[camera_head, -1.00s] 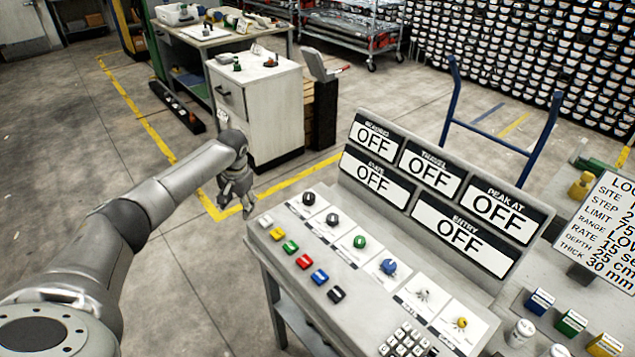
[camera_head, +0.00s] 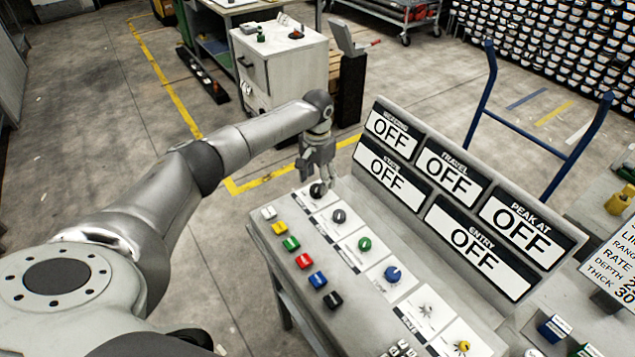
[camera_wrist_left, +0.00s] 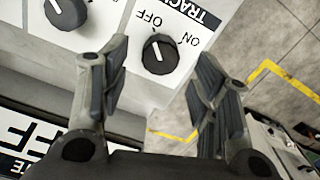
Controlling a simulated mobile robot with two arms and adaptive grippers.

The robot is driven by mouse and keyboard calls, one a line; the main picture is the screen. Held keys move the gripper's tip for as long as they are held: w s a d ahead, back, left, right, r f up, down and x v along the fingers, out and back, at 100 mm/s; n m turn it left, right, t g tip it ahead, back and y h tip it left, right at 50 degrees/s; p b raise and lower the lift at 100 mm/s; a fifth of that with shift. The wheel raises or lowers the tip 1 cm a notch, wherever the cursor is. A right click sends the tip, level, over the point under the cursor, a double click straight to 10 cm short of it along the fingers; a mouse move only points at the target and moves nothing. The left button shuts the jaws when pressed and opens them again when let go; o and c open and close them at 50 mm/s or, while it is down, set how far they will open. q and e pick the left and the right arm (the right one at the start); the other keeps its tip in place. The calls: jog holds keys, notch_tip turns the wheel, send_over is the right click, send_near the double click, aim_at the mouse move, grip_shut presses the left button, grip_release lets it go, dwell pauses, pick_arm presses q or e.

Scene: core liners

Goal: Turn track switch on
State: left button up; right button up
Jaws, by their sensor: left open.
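The track switch is a black rotary knob (camera_head: 318,189) on a white plate at the panel's far left corner. My left gripper (camera_head: 318,168) is above the knob in the head view, fingers pointing down. In the left wrist view its fingers (camera_wrist_left: 163,62) are spread with the knob between them in the picture. Contact cannot be told. My right gripper is not in view.
A second black knob (camera_head: 339,215) sits beside it, then green (camera_head: 364,243) and blue (camera_head: 393,273) knobs. Coloured buttons run along the front. A sloped display board (camera_head: 405,218) reading OFF stands behind. Open floor lies left of the panel.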

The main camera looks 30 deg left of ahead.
aim_at(317, 188)
pick_arm(q)
notch_tip(317, 188, down, 3)
jog(key=shift+c, duration=1.5)
jog(key=c, duration=0.5)
jog(key=shift+c, duration=1.1)
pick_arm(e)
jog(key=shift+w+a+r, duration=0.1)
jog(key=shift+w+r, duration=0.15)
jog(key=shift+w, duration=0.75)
